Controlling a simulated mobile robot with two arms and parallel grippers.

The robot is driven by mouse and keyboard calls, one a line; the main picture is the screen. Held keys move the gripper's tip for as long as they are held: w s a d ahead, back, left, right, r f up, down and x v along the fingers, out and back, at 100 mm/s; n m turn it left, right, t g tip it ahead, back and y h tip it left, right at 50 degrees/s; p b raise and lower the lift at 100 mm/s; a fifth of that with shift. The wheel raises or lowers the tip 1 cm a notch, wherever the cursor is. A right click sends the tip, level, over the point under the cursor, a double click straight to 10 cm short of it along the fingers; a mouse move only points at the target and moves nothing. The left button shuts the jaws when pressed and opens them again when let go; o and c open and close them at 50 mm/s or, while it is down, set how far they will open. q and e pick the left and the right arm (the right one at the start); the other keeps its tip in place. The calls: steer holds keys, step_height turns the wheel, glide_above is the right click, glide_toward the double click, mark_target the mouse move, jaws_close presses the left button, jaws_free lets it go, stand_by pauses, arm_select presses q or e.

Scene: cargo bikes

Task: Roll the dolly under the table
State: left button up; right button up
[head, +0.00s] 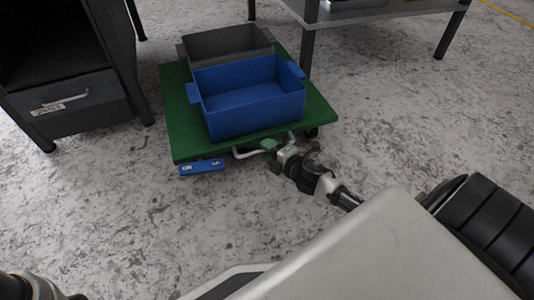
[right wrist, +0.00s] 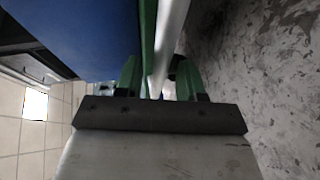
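The green dolly (head: 184,128) stands on the floor near the top middle of the head view. A white bar handle (head: 246,153) sticks out from its near edge, and a blue tag hangs at the near left corner. The table (head: 385,14) is at the upper right, just beyond the dolly, with only its lower part in view. My right gripper (head: 272,147) is at the handle. In the right wrist view, its green fingers (right wrist: 158,78) stand apart on either side of the handle (right wrist: 170,40), with gaps showing. My left gripper is out of view.
A blue bin (head: 255,118) and a grey bin (head: 228,41) sit on the dolly. A dark cabinet with a drawer (head: 68,103) stands close to its left. Table legs (head: 307,54) stand beyond and right of the dolly. The speckled floor (head: 410,120) to the right is clear.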

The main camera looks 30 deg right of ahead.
steer(key=shift+w+f, duration=0.1)
steer(key=shift+w, duration=0.4)
jaws_close()
